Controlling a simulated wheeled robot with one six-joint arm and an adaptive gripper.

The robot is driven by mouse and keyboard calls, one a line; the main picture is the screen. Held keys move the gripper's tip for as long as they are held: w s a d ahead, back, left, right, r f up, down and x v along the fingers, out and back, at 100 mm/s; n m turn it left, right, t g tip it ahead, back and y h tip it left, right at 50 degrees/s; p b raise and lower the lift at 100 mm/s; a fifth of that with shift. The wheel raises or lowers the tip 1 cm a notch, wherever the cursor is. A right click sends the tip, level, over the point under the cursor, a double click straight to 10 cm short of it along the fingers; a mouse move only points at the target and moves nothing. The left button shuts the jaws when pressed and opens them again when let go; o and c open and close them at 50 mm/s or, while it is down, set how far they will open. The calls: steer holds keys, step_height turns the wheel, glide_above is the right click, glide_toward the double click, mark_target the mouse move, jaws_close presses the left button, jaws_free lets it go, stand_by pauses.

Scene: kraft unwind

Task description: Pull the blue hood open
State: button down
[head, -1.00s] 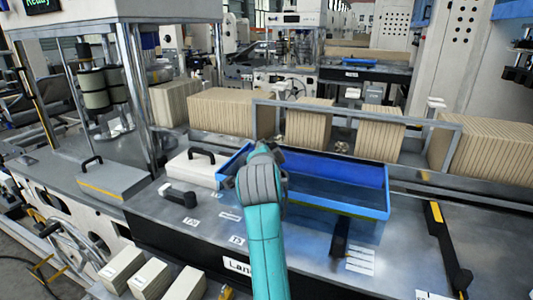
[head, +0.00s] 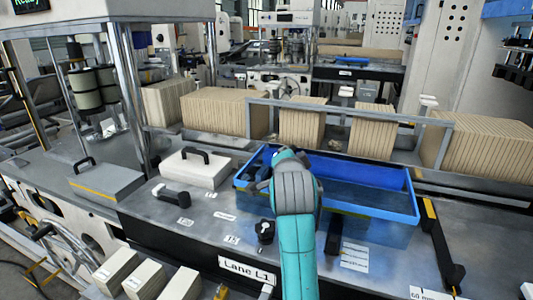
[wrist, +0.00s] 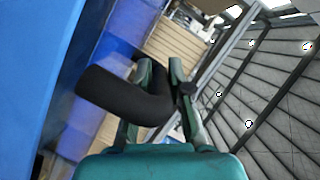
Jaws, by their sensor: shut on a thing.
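The blue hood (head: 345,168) is a long, blue-framed box with a clear front, on the machine deck in the middle of the head view. Its blue side also fills the left of the wrist view (wrist: 28,70). My gripper (head: 262,176) is at the hood's left end, partly hidden by my own arm. In the wrist view, my gripper (wrist: 161,72) is shut around a thick black curved handle (wrist: 115,92). The handle reaches left to the blue surface. The handle cannot be made out in the head view.
A white box with a black handle (head: 194,168) stands left of the hood, with a grey cover (head: 105,182) farther left. Brown stacks (head: 302,122) and a metal rail stand behind the hood. A black knob (head: 265,230) and a black lever (head: 437,240) sit on the deck.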

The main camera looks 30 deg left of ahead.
mark_target(399, 191)
steer(key=w+d, duration=0.2)
steer(key=d, duration=0.7)
steer(key=w+d, duration=0.2)
steer(key=d, duration=0.7)
steer(key=w+d, duration=0.2)
steer(key=d, duration=0.7)
steer(key=shift+w+d+f, duration=0.1)
steer(key=shift+w+d, duration=0.05)
steer(key=shift+w, duration=0.1)
steer(key=c, duration=1.1)
jaws_free()
steer(key=v, duration=1.2)
